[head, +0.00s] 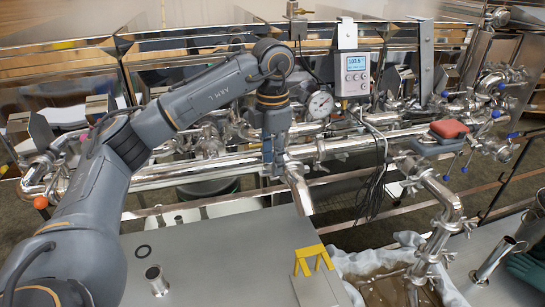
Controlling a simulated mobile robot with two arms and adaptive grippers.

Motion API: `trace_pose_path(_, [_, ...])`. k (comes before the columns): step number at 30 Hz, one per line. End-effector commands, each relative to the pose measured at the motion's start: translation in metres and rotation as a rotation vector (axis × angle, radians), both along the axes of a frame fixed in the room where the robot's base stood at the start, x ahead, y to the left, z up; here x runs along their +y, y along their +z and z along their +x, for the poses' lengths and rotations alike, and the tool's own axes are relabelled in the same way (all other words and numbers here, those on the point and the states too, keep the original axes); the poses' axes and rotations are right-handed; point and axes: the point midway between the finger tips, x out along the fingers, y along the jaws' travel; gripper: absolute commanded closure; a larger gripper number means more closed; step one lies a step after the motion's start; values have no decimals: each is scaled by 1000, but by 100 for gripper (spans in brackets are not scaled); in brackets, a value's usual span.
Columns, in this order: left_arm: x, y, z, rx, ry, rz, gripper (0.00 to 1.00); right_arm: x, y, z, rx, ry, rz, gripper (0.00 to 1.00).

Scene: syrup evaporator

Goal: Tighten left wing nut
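My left arm reaches in from the left. Its gripper (271,158) points down at the horizontal steel pipe (205,168), around a clamped joint. A short open-ended steel outlet pipe (298,190) slants down just right of the gripper, above the table edge. The left wing nut cannot be made out; the fingers and the joint overlap there. I cannot tell whether the fingers touch or hold anything. Another clamped joint (319,150) shows to the right on the same pipe run. My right gripper is not in view.
A curved pipe (437,205) rises at the right.

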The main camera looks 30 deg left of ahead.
Motion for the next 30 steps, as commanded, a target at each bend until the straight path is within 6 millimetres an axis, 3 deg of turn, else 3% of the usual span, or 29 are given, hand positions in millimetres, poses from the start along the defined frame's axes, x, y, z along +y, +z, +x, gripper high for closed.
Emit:
trace_pose_path(8, [0,-2,0,0,-1,0,65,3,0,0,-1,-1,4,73])
trace_pose_path(14, [0,-2,0,0,-1,0,100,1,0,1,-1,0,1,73])
trace_pose_path(30, [0,-3,1,0,-106,-2,100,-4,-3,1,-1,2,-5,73])
